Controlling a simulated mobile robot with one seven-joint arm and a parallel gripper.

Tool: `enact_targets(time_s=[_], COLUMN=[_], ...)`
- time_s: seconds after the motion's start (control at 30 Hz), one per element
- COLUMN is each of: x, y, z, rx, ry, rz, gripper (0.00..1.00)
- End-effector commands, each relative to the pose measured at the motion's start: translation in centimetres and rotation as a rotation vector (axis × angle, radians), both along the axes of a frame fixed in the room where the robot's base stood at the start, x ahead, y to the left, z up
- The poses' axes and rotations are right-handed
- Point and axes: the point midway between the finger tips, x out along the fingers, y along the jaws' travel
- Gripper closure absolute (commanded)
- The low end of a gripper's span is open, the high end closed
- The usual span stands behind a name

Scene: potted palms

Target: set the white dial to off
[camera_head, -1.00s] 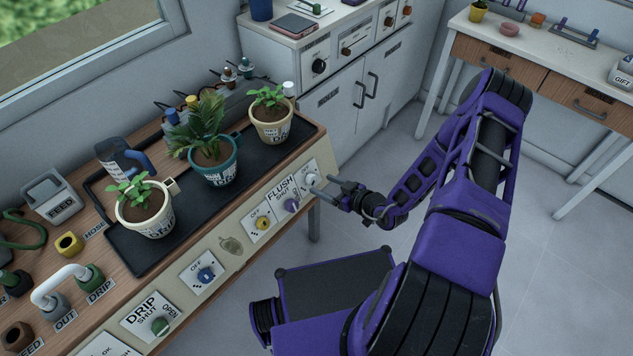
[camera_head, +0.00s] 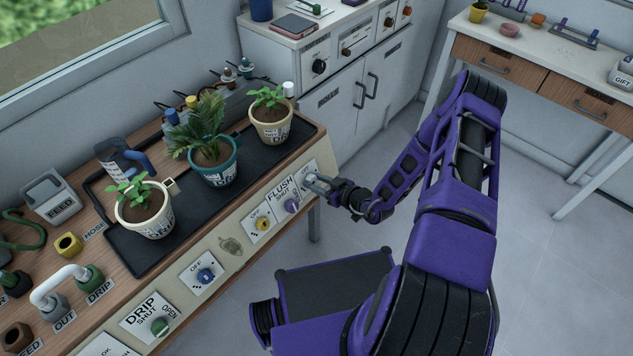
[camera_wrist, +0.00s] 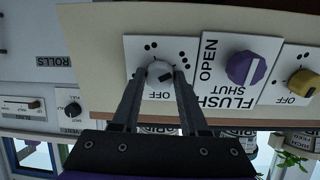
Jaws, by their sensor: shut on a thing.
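The white dial (camera_wrist: 160,74) sits on a white plate (camera_wrist: 143,48) marked OFF and with groups of black dots. In the wrist view the picture is upside down, and a dark pointer mark on the dial points to the lower right. My gripper (camera_wrist: 158,80) is shut on the dial, one finger on each side. In the head view my gripper (camera_head: 318,183) is at the right end of the bench's front panel, and its fingers partly hide the dial.
Beside the white dial are the purple FLUSH knob (camera_head: 291,206) and the yellow dial (camera_head: 263,223). Farther left are a blue dial (camera_head: 205,275) and the green DRIP knob (camera_head: 160,326). Potted plants stand on a black tray (camera_head: 150,258) above. The floor at right is clear.

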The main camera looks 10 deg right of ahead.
Motion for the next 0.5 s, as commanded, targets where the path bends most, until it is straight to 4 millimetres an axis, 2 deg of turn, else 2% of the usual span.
enact_targets(time_s=[0.5], x=[-0.01], y=[-0.05], z=[-0.04], rx=[-0.058], ry=[-0.043], rz=[0.025], gripper=[1.0])
